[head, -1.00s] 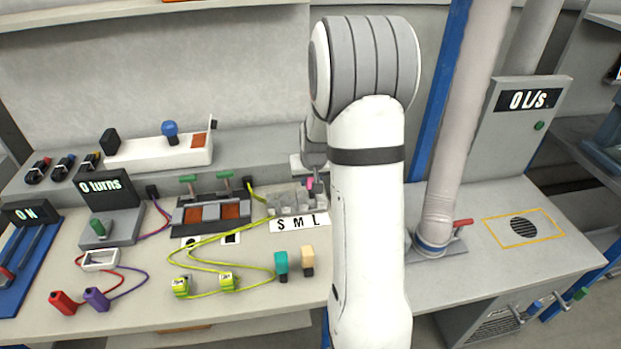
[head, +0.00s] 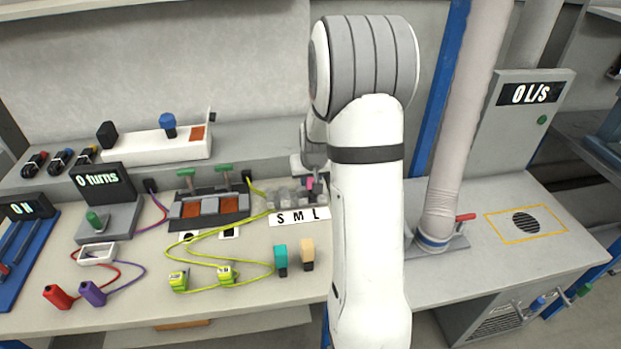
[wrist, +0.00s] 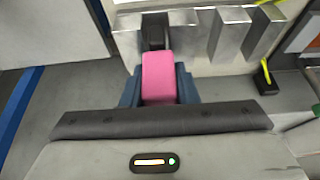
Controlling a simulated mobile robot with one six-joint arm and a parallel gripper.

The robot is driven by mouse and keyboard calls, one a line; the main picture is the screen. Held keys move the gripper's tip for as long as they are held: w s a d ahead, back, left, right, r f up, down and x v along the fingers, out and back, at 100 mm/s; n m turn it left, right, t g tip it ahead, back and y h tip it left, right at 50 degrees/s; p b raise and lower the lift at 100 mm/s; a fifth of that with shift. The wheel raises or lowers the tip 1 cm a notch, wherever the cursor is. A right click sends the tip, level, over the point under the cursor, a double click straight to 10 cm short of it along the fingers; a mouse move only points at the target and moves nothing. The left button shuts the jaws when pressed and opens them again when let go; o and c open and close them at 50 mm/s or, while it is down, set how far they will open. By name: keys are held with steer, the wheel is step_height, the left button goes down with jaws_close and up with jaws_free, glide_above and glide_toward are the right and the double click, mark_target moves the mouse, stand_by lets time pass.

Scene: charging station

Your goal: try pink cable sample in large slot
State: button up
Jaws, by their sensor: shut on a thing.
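The pink cable sample (head: 310,184) is held upright above the L end of the metal slot block (head: 284,197), behind the S M L label (head: 298,216). In the wrist view the pink sample (wrist: 159,76) sits between the dark blue fingers of my gripper (wrist: 159,88), which are shut on it. A dark part just beyond the pink body lies between two walls of the metal block (wrist: 192,35), at its leftmost gap in that view. I cannot tell how deep it sits. My arm hides part of the block's right end in the head view.
A teal sample (head: 280,259) and a beige sample (head: 307,255) stand on the bench in front of the label. Yellow cables with plugs (head: 179,281) lie to the left. The grey duct (head: 441,190) rises right of my arm.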

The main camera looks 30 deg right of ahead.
steer(key=shift+f+b, duration=0.3)
steer(key=shift+f, duration=0.1)
steer(key=o, duration=1)
steer(key=shift+v, duration=3.95)
